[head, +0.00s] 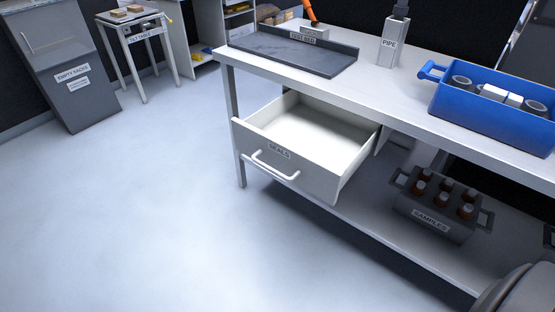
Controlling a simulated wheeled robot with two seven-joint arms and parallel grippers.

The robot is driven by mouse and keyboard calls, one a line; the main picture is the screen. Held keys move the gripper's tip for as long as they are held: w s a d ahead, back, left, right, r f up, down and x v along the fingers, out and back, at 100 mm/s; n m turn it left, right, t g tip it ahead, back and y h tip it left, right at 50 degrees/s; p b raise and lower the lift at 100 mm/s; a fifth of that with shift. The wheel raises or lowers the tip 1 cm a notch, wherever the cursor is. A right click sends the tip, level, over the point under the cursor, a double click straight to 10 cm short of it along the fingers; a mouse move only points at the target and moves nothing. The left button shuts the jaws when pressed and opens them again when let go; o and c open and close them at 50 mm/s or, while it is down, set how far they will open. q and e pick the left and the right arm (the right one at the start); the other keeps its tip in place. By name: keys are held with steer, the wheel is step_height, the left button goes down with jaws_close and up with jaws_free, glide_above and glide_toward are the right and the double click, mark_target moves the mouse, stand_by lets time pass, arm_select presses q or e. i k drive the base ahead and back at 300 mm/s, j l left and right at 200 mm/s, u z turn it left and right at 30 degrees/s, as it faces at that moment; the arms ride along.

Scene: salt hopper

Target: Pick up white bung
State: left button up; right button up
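I cannot single out a white bung for sure. White blocky pieces (493,92) lie in the blue crate (477,112) at the right of the bench, between grey ring-shaped parts (461,82). Whether one of them is the bung I cannot tell. An open white drawer (285,166) labelled SEALS hangs under the bench; the part of its floor that I see is bare. Neither of my grippers is in view.
The bench (400,94) also bears a dark tray (290,52) and a PIPE holder (391,43). A SAMPLES carrier (437,214) with brown bottles stands on the lower shelf. A grey cabinet (62,62) and small table (133,22) stand back left. The left floor is clear.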

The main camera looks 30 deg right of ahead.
mark_target(489, 91)
steer(key=z, duration=2.3)
